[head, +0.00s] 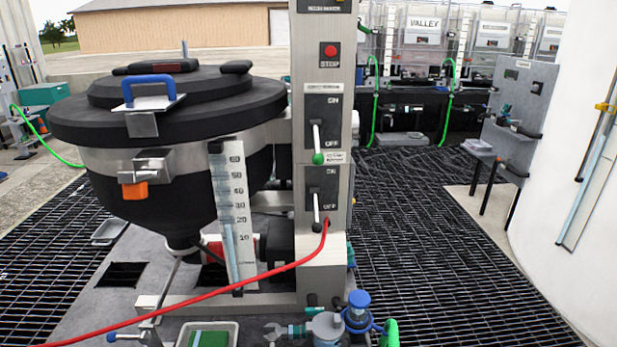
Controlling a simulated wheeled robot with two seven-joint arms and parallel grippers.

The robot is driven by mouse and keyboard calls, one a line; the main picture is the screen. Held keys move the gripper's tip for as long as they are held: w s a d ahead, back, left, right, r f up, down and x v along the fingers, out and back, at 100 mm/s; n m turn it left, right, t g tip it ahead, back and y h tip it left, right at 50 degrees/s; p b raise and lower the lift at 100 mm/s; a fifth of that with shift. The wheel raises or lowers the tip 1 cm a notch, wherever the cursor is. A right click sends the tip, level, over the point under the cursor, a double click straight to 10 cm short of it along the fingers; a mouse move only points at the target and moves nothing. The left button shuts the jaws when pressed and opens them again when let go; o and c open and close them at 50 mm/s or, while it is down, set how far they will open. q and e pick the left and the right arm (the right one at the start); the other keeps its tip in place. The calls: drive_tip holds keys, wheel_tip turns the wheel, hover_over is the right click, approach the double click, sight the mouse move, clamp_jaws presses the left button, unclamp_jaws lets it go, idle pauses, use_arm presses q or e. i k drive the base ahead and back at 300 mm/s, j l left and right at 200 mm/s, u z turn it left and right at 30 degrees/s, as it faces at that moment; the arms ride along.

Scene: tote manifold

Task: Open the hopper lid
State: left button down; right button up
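The hopper (170,165) is a round metal and black bowl on the left of the head view. Its wide black lid (215,108) sits on top and looks shut, covering the opening. A blue handle (149,79) stands on a metal bracket at the lid's front edge. Below the rim, a metal latch block (146,166) with an orange tab (134,191) is fixed to the hopper's front. A dark bar with red-brown ends (155,68) lies across the lid's top. Neither of my grippers shows in this view.
A control column (323,130) with a red stop button (330,50) and two levers stands right of the hopper. A red hose (220,290) crosses in front. Blue valve fittings (358,312) stand low in front. Dark grating (440,250) lies clear to the right.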

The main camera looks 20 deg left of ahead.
sight(136, 91)
drive_tip(key=j+u, duration=0.1)
drive_tip(key=u, duration=0.25)
drive_tip(key=j+u, duration=0.1)
drive_tip(key=u, duration=0.25)
drive_tip(key=i+u, duration=0.1)
drive_tip(key=u, duration=0.25)
drive_tip(key=i+j+u, duration=0.15)
drive_tip(key=u, duration=0.25)
drive_tip(key=i+j+u, duration=0.15)
drive_tip(key=u, duration=0.25)
drive_tip(key=k+l+u, duration=0.15)
drive_tip(key=k+l, duration=0.45)
drive_tip(key=k, duration=0.15)
